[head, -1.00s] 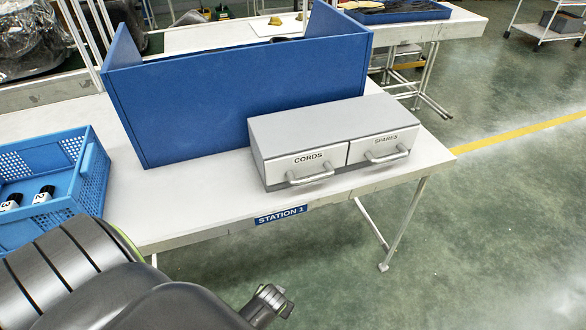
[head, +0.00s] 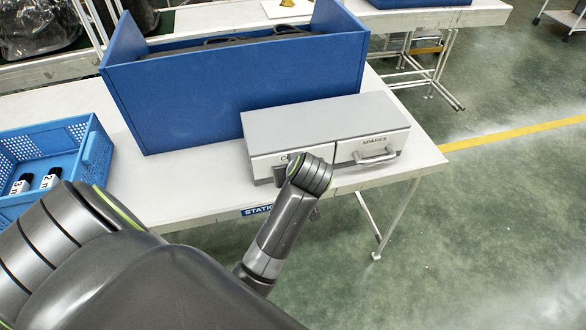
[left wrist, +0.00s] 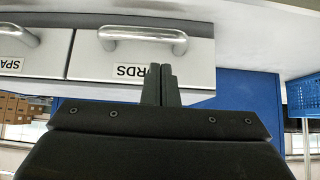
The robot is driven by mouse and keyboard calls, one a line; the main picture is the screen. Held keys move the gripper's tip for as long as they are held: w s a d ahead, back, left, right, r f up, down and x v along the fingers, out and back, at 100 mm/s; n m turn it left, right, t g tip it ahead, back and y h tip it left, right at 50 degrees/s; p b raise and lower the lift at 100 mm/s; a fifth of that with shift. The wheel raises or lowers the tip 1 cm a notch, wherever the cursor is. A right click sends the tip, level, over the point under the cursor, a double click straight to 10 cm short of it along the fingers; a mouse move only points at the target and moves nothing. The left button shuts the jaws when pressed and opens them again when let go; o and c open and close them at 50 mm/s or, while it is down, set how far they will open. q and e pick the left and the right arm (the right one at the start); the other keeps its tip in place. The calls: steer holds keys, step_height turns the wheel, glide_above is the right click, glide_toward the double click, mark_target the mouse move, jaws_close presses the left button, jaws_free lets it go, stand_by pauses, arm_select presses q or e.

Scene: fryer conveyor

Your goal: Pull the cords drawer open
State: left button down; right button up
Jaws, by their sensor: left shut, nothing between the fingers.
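The grey two-drawer unit (head: 320,117) stands on the white table. Its cords drawer (head: 262,165) is flush with the unit, with its front partly hidden by my wrist in the head view. In the left wrist view, which looks upside down, the cords drawer front (left wrist: 85,64) shows its silver bar handle (left wrist: 143,34). My left gripper (left wrist: 160,72) is shut and empty, its fingertips in front of the drawer face beside the handle and covering part of the label. Contact cannot be told. In the head view the left gripper (head: 281,173) is mostly hidden by the wrist.
The spares drawer (head: 370,150) sits shut to the right. A blue open-topped box (head: 220,100) stands behind the unit. The table's front edge runs below the unit.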

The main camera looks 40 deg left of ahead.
arm_select(q)
steer(key=x, duration=0.5)
steer(key=shift+w+a+f+p, duration=0.1)
steer(key=shift+a+f+p, duration=0.1)
steer(key=shift+p, duration=0.15)
steer(key=shift+w+a+f, duration=0.3)
steer(key=shift+f, duration=0.2)
